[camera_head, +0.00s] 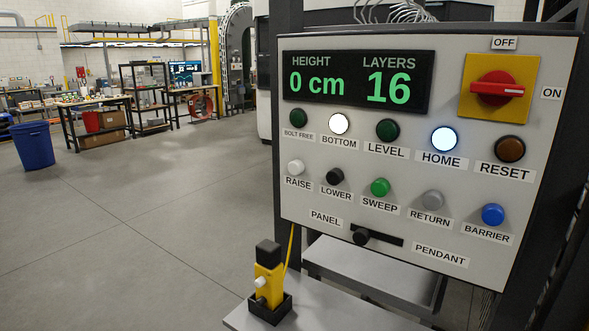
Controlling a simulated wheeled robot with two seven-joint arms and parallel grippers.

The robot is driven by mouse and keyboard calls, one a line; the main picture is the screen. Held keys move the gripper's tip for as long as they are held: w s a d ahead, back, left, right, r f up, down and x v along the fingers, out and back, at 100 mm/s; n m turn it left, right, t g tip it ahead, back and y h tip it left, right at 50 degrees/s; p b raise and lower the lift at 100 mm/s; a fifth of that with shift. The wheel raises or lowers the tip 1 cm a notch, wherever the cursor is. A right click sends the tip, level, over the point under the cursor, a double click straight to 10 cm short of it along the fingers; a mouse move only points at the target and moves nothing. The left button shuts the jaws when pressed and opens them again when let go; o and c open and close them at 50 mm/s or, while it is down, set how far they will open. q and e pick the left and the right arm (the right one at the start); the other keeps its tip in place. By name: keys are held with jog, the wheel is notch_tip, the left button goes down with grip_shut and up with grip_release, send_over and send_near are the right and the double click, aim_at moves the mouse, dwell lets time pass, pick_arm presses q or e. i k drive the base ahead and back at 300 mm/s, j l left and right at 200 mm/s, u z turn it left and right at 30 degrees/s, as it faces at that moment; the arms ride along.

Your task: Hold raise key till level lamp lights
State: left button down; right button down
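The white RAISE key (296,167) is at the left of the lower row on the grey control panel (420,225). Nothing touches it. The LEVEL lamp (387,130) is dark green and unlit. The BOTTOM lamp (338,124) and HOME lamp (444,139) glow white. The BOLT FREE lamp (296,118) and RESET lamp (510,149) are dark. The display (358,84) reads HEIGHT 0 cm, LAYERS 16. The red rotary switch (497,89) has its handle pointing toward ON. The slider knob (361,237) sits at the PANEL end. Neither gripper is in view.
The black LOWER key (335,176) sits close right of RAISE, then the SWEEP key (380,187). A yellow pendant (268,283) stands in a black holder on a grey shelf (350,315) below. Open floor lies left; a blue bin (33,146) stands far off.

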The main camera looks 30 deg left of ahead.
aim_at(296, 167)
jog(key=u, duration=1.4)
jog(key=i+j+u, duration=0.1)
jog(key=u, duration=0.15)
jog(key=i+j, duration=0.25)
jog(key=j, duration=0.15)
jog(key=i+j, duration=0.25)
jog(key=j, duration=0.1)
